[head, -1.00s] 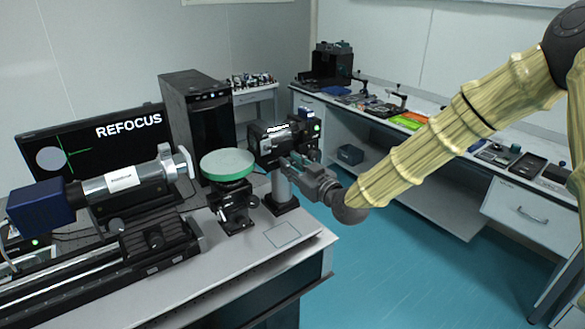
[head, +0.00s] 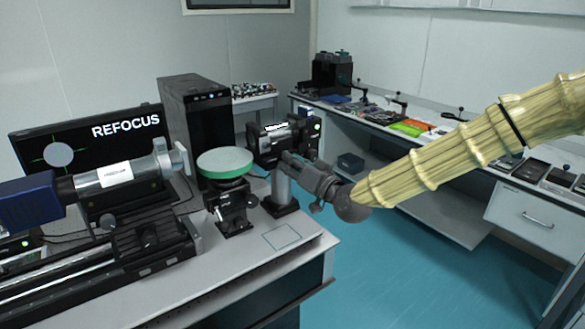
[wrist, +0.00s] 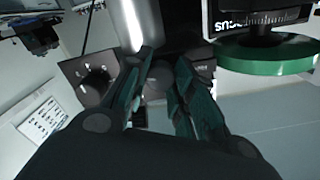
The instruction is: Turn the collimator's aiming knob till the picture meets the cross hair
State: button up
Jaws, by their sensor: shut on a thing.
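The monitor (head: 120,155) at the left reads REFOCUS. Its white disc picture (head: 60,154) lies over the green cross hair (head: 37,161), whose line ends stick out past the disc; the crossing is covered. The collimator (head: 266,150) is a dark unit on a grey post behind the green round plate. My gripper (head: 288,160) reaches it from the right. The fingers partly hide the knob.
The green plate (head: 225,162) on its mount stands close left of my gripper. A silver tube with a blue camera (head: 30,201) sits on a rail at the left. A black tower (head: 195,120) stands behind. Blue floor is clear right of the table.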

dwell(0.3)
jog(key=o, duration=1.1)
jog(key=shift+d, duration=0.1)
jog(key=shift+c, duration=0.2)
jog(key=v, duration=1.2)
